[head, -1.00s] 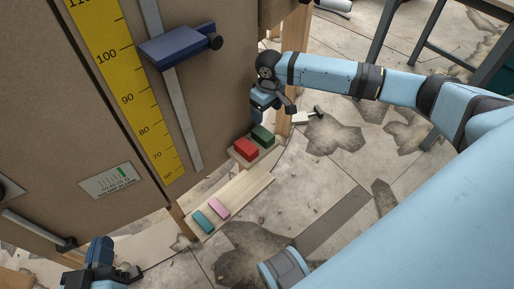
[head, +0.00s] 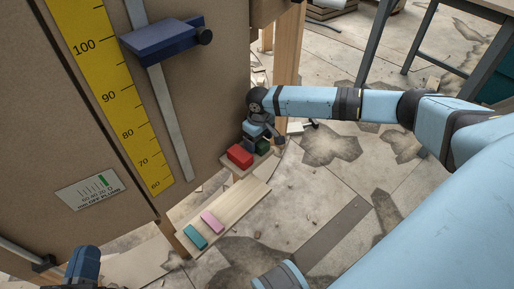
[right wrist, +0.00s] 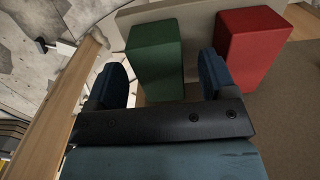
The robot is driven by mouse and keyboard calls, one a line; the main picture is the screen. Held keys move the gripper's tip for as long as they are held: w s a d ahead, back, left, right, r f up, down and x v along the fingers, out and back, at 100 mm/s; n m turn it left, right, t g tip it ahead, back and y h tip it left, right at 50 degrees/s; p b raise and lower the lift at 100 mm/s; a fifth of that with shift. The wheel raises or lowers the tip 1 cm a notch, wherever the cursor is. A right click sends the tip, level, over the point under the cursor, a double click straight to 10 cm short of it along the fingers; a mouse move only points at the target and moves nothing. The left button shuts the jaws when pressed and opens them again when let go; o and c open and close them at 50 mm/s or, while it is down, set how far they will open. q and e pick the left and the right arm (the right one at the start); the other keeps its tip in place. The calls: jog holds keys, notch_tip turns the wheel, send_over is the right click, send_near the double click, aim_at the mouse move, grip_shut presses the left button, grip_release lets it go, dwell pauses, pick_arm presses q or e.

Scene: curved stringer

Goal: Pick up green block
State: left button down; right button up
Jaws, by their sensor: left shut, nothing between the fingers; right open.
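The green block (right wrist: 155,62) stands on a small wooden ledge beside the red block (right wrist: 250,45) in the right wrist view. In the head view the green block (head: 263,147) is mostly hidden by my right gripper, and the red block (head: 240,155) is to its left. My right gripper (right wrist: 168,78) is open. Its two fingers are spread to either side of the green block, the right one in the gap between the blocks. Whether the fingers touch the green block cannot be told. My left gripper (head: 82,268) is at the lower left of the head view, shut and empty.
A lower wooden board (head: 232,212) holds a teal block (head: 195,237) and a pink block (head: 212,222). A tall brown panel with a yellow ruler (head: 108,95) and a blue clamp (head: 165,40) stands at left. A wooden post (right wrist: 60,100) is close beside my right gripper.

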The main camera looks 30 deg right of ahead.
jog(key=shift+f, duration=0.65)
jog(key=c, duration=1)
